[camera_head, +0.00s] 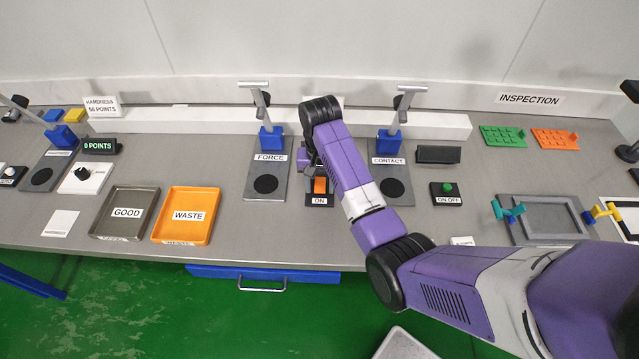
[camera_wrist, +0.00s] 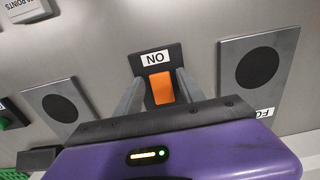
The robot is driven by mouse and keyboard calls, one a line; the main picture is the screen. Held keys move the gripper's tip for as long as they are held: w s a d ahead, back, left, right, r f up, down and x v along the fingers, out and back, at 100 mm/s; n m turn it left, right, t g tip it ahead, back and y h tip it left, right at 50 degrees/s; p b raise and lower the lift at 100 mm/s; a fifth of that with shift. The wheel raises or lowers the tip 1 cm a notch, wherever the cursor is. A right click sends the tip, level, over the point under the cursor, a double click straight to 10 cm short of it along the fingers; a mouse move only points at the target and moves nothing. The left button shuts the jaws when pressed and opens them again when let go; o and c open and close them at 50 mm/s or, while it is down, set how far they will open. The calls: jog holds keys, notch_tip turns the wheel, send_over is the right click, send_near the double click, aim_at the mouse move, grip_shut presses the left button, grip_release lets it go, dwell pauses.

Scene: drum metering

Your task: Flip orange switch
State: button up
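The orange switch (camera_head: 320,185) sits on a small dark base with an "ON" label (camera_head: 319,201), on the bench between the FORCE and CONTACT stations. Whether the fingers touch the switch I cannot tell. In the head view my gripper (camera_head: 314,172) is partly hidden behind my purple wrist.
The FORCE plate (camera_head: 280,187) stands left of the switch and the CONTACT plate (camera_head: 402,192) right, each with an upright post. An orange WASTE tray (camera_head: 208,194) and a grey GOOD tray (camera_head: 147,189) lie further left. An ON/OFF box (camera_head: 447,199) with a green knob sits right.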

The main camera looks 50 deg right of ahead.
grip_shut()
jog(key=shift+w+d+r+g+y, duration=0.15)
jog(key=shift+d+g+y, duration=0.1)
jog(key=shift+g+y, duration=0.2)
jog(key=shift+w+d+g+y+b, duration=0.15)
jog(key=shift+g+y+b, duration=0.1)
jog(key=shift+g+y, duration=0.35)
jog(key=shift+w+d+g+y+b, duration=0.1)
jog(key=shift+g+y+b, duration=0.2)
jog(key=shift+y, duration=0.35)
jog(key=shift+s, duration=0.1)
jog(key=shift+o, duration=1.3)
grip_release()
jog(key=shift+r, duration=0.1)
